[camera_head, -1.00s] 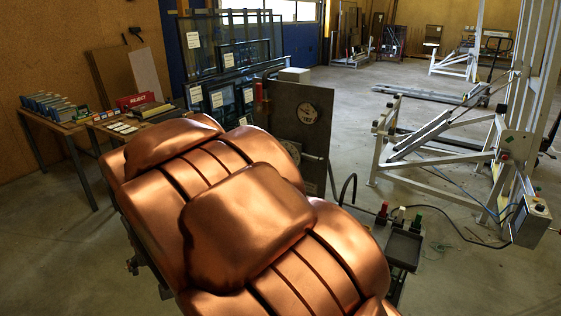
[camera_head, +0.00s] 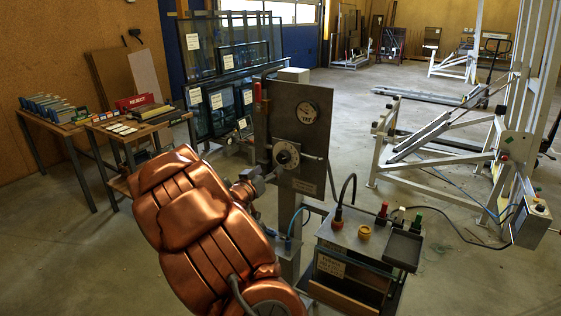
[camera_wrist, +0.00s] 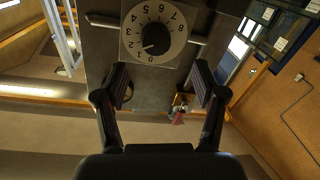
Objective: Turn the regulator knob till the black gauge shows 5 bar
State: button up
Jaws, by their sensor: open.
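The regulator knob stands on a numbered white dial (camera_head: 286,156) on an upright grey panel in the head view. In the wrist view the black knob (camera_wrist: 157,37) is at the dial's centre, its mark towards the low numbers. My gripper (camera_head: 267,174) is just in front of the panel, left of and below the dial. In the wrist view its open, empty fingers (camera_wrist: 160,82) are apart from the knob.
A red-handled valve (camera_head: 257,92) is on the panel's upper left. Glass frames (camera_head: 225,65) lean behind. The floor to the right holds a white metal frame (camera_head: 440,140).

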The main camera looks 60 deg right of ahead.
aim_at(281, 159)
jog(key=d+p, duration=0.1)
jog(key=d, duration=0.6)
jog(key=shift+w+r+p, duration=0.2)
jog(key=shift+p, duration=0.15)
jog(key=shift+d+f, duration=0.1)
jog(key=shift+d, duration=0.4)
jog(key=c, duration=1.1)
